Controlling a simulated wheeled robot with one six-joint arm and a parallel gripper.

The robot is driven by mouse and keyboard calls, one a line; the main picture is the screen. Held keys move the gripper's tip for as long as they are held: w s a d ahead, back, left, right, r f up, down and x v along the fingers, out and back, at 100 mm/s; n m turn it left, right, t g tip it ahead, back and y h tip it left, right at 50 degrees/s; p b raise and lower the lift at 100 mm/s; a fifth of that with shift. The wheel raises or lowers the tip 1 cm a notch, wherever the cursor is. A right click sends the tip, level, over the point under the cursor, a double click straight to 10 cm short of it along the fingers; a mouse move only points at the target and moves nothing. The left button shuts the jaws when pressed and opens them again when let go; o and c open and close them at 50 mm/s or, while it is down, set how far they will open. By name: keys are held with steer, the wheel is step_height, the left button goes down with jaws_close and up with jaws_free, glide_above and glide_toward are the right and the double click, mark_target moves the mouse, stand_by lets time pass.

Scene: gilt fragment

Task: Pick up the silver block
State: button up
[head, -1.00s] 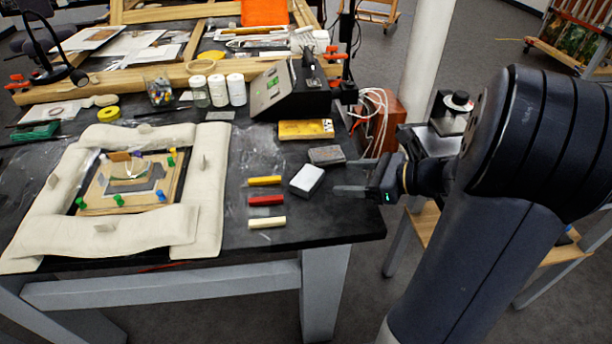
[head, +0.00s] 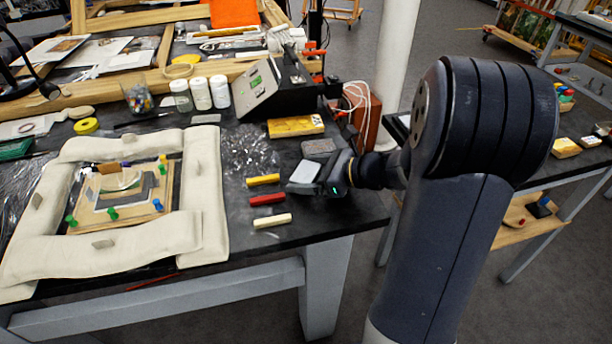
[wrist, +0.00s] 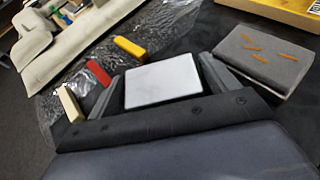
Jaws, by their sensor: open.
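The silver block (head: 305,172), with a flat pale silver-white top, lies on the black table near its right front edge. My gripper (head: 311,183) is low over the table at the block, coming from the right. In the wrist view, the silver block (wrist: 163,84) lies between the two fingers of my open gripper (wrist: 162,68), one finger on each side. A narrow dark gap shows at the left finger; I cannot tell whether the right finger touches. The block's near lower side is hidden by my gripper.
A grey block with orange flecks (wrist: 264,59) lies close beside the right finger. Yellow (head: 263,180), red (head: 267,199) and cream (head: 272,220) sticks lie to the left. A yellow box (head: 296,126) is behind. A padded frame (head: 205,190) fills the table's left.

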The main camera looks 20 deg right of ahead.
steer(key=shift+c, duration=0.4)
steer(key=c, duration=0.8)
steer(key=shift+c, duration=0.3)
